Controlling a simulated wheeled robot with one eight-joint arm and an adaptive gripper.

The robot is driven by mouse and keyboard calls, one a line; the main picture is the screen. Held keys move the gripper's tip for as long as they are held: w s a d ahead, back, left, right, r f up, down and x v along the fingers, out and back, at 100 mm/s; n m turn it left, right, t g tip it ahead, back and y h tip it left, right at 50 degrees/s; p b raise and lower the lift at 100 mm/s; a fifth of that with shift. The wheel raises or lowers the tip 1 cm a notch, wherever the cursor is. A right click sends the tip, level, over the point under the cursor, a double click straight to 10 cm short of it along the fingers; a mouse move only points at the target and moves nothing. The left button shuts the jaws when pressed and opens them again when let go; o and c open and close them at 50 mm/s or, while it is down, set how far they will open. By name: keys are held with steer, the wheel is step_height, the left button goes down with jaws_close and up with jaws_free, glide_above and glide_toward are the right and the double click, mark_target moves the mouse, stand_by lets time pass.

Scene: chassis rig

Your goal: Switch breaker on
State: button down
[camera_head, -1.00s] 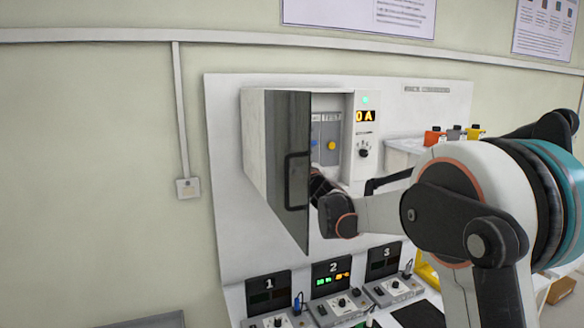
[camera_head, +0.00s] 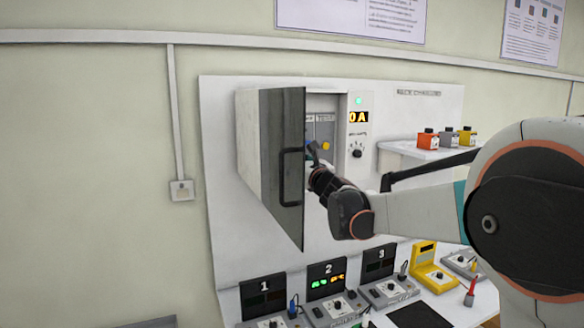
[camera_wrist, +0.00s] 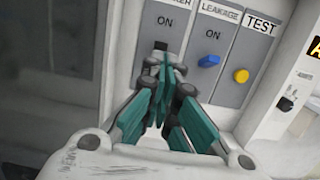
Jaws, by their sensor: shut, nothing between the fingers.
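The breaker panel (camera_wrist: 171,25) is in the wrist view, labelled "…KER" with "ON" below it. A small dark breaker lever (camera_wrist: 160,46) shows just beyond the fingertips, partly hidden by them. My gripper (camera_wrist: 166,66) is shut and empty, its teal fingers together at the lower part of the breaker panel. I cannot tell whether the tips touch the lever. In the head view my gripper (camera_head: 314,158) reaches into the open cabinet (camera_head: 246,130), past its dark door (camera_head: 282,110).
Right of the breaker are a blue leakage switch (camera_wrist: 208,61) and a yellow test button (camera_wrist: 241,76). The dark door stands open left of my arm. An orange "0A" display (camera_head: 359,117) lights the cabinet front. Numbered stations (camera_head: 327,279) stand below.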

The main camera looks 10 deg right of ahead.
steer(key=shift+s+d+r, duration=0.2)
steer(key=shift+s+r, duration=0.45)
steer(key=shift+r, duration=0.1)
steer(key=s+d+f+m+g+h+b, duration=0.2)
steer(key=s+d+f+m+h+b, duration=0.25)
steer(key=s+f+m, duration=0.5)
steer(key=s+d+f+m+g+h+b, duration=0.2)
steer(key=s+d+f+m+h+b, duration=0.15)
steer(key=s+f+m+b, duration=0.55)
steer(key=s+a+f+m+g+y+b, duration=0.1)
steer(key=s+a+f+m+g+b, duration=0.1)
steer(key=s+f+m, duration=0.8)
steer(key=s+a+f+m+g+y+b, duration=0.2)
steer(key=s+f+m+g+b, duration=0.2)
steer(key=s+f+m, duration=0.6)
steer(key=s+f+g, duration=0.2)
steer(key=s+f, duration=0.7)
steer(key=shift+f+y+b, duration=0.25)
steer(key=shift+y+b, duration=0.05)
steer(key=shift+b, duration=0.05)
steer(key=shift+r, duration=0.1)
